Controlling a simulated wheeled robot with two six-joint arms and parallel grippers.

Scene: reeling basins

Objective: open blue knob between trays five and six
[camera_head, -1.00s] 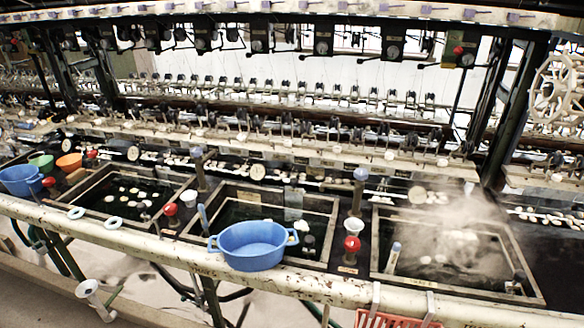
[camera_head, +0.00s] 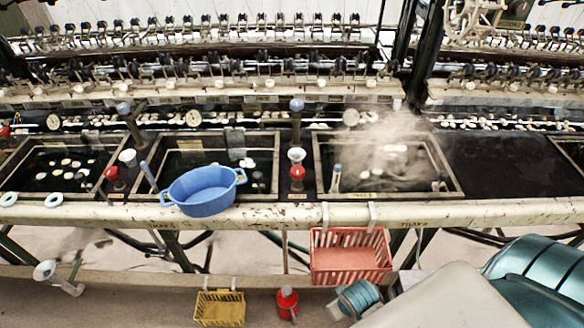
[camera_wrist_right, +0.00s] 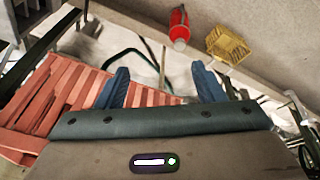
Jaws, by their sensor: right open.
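A blue-grey knob (camera_head: 297,104) tops a dark post between the middle tray (camera_head: 207,137) and the steaming right tray (camera_head: 388,134). A similar knob (camera_head: 124,108) stands on a post between the left tray (camera_head: 58,144) and the middle one. I cannot clearly read the tray labels on the front rail. My right arm comes in at the lower right of the head view, well below the knobs. In the right wrist view my right gripper (camera_wrist_right: 160,85) is open, with two blue fingers apart and nothing between them. My left gripper is not in view.
A blue basin (camera_head: 203,191) sits on the front rail (camera_head: 360,213). Red knobs (camera_head: 297,173) (camera_head: 112,173) stand behind the rail. A red basket (camera_head: 350,256) hangs below it, with a yellow basket (camera_head: 220,308) and red bottle (camera_head: 287,303) lower down. Dark space right of the steaming tray looks clear.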

